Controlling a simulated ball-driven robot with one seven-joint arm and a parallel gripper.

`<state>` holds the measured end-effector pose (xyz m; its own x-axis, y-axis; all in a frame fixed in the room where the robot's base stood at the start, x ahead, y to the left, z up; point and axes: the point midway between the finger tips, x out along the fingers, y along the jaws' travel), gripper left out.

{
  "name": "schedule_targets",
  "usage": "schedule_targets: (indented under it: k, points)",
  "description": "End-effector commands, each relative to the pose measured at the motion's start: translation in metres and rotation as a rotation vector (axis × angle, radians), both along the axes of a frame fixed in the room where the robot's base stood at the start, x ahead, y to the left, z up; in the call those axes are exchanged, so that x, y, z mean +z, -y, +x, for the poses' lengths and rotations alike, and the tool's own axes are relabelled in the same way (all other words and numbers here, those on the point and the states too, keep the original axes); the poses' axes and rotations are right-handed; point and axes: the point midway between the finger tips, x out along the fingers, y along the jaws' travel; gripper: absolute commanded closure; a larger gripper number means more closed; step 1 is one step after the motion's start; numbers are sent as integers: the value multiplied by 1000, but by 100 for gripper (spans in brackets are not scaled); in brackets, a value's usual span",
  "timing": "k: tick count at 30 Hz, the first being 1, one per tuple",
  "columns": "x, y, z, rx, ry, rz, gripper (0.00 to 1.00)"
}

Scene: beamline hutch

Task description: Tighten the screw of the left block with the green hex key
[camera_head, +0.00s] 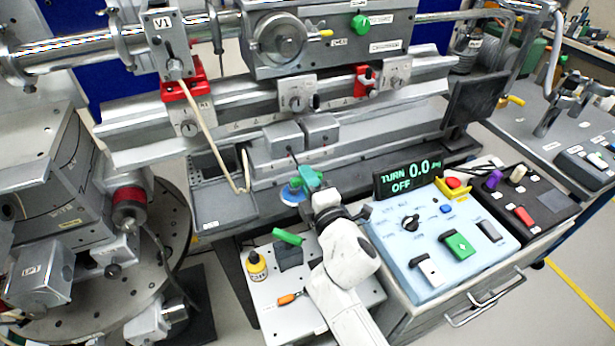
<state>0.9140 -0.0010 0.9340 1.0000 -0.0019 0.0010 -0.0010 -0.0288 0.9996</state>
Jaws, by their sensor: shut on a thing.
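The left block (282,138) is a small grey block on the bench rail, with a dark line and a small reddish spot at its front. A matching right block (320,129) stands beside it. My gripper (314,188) is in front of and below the two blocks, apart from them. It is shut on a teal-green piece (309,177), which looks like the green hex key. The key's tip and its relation to the screw are too small to tell. A blue round piece (292,193) shows just left of my gripper.
A small white table (265,312) holds a yellow bottle (257,266), an orange-handled tool (289,298) and a dark block (289,256) with a bright green bar. A display (408,178) reads TURN 0.0, OFF. A blue control panel (440,240) stands right. A beige cable (212,135) hangs left.

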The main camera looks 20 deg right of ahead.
Motion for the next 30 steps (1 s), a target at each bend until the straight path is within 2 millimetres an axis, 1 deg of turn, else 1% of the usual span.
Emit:
schedule_targets:
  k: [2, 9, 11, 15, 18, 30]
  points:
    - [0, 0, 0, 1, 0, -44, 100]
    - [0, 0, 0, 1, 0, -62, 100]
    - [1, 0, 0, 1, -1, -127, 100]
    - [1, 0, 0, 1, -2, -334, 100]
    - [0, 0, 0, 2, -1, -395, 100]
    - [0, 0, 0, 2, 0, -393, 100]
